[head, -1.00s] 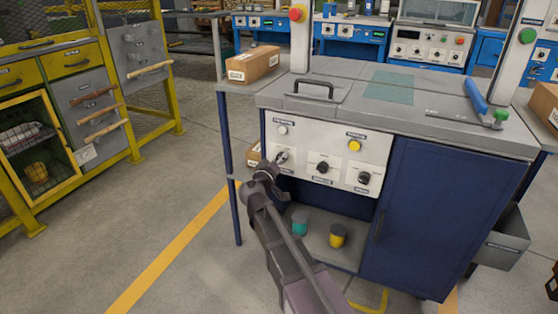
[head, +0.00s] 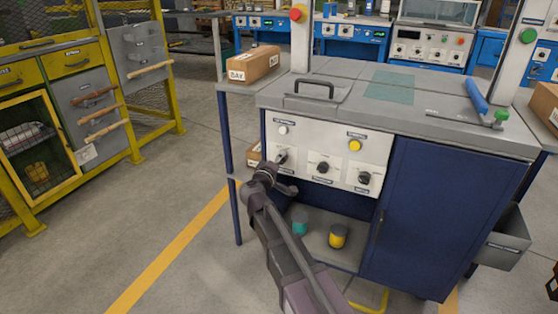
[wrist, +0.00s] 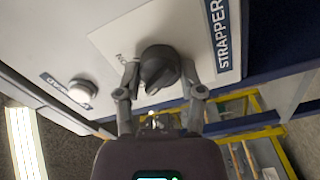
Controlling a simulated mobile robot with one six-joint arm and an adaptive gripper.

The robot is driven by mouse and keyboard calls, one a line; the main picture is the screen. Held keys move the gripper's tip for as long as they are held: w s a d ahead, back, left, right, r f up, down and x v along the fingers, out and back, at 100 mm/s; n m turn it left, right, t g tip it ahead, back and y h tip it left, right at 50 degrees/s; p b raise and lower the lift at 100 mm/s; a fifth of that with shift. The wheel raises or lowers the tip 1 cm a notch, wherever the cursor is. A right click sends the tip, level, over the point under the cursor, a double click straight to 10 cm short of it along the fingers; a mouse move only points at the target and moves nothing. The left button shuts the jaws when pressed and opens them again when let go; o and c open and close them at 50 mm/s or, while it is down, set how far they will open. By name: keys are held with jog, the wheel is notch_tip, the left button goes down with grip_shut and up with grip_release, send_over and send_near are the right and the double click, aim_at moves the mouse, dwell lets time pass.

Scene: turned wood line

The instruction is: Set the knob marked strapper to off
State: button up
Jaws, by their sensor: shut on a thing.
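The strapper knob is a dark round knob (wrist: 160,68) on a pale plate, beside a blue label reading STRAPPER (wrist: 222,36) in the wrist view. In the head view it is the leftmost knob (head: 282,158) of the lower row on the white control panel (head: 311,147). My gripper (wrist: 159,76) has one finger on each side of the knob and is shut on it. In the head view my gripper (head: 278,172) reaches the panel from below and partly covers that knob's area. The knob's setting marks are too small to read.
Two more black knobs (head: 322,167) (head: 364,178) sit to the right on the panel. A white button (head: 283,130) and a yellow button (head: 354,145) are above. A teal can (head: 300,228) and a yellow can (head: 338,236) stand on the shelf below.

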jog(key=shift+w, duration=0.1)
jog(key=o, duration=1.2)
jog(key=shift+c, duration=0.2)
jog(key=shift+s, duration=0.2)
jog(key=v, duration=1.1)
jog(key=shift+s+a, duration=0.2)
jog(key=shift+s, duration=0.15)
jog(key=shift+d, duration=0.1)
